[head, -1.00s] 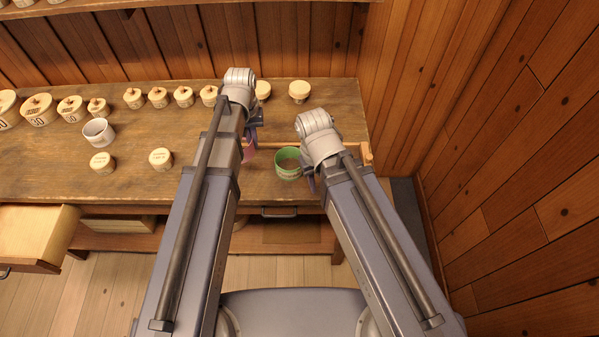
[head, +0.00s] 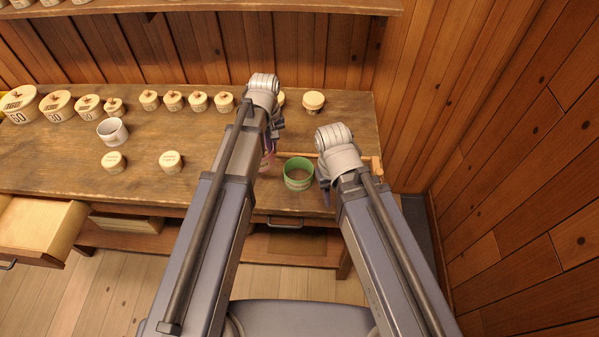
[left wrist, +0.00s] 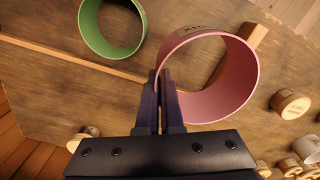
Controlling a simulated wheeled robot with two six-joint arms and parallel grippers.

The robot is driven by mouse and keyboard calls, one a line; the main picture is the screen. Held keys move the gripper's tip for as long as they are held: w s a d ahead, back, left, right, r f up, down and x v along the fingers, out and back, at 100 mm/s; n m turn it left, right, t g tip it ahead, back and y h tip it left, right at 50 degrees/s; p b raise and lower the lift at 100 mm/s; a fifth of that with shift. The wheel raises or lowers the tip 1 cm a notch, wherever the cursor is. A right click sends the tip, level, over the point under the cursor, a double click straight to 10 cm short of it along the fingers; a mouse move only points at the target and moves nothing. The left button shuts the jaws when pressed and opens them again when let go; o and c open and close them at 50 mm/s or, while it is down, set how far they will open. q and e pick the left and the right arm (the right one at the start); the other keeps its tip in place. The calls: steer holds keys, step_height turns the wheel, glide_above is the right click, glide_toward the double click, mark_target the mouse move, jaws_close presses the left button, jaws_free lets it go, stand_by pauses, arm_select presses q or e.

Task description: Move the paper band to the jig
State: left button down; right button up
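A pink paper band (left wrist: 240,85), a wide open ring, is large in the left wrist view; only a sliver of it (head: 267,162) shows in the head view beside my left arm. My left gripper (left wrist: 160,75) has its fingers together on the band's wall. A wooden rod (left wrist: 65,58) with a wooden block (head: 376,166) at its right end lies along the bench and looks like the jig. A green band (head: 298,174) stands just in front of the rod. My right gripper (head: 326,190) is just right of the green band; its fingers are mostly hidden.
On the wooden bench (head: 215,142), several lidded pots line the back. A white cup (head: 113,131) and two small pots (head: 172,162) stand at left. A drawer (head: 38,225) is open at lower left. A wooden wall (head: 500,150) rises at right.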

mark_target(274, 172)
arm_select(q)
steer(key=shift+r+n, duration=0.3)
arm_select(e)
steer(key=shift+r, duration=0.3)
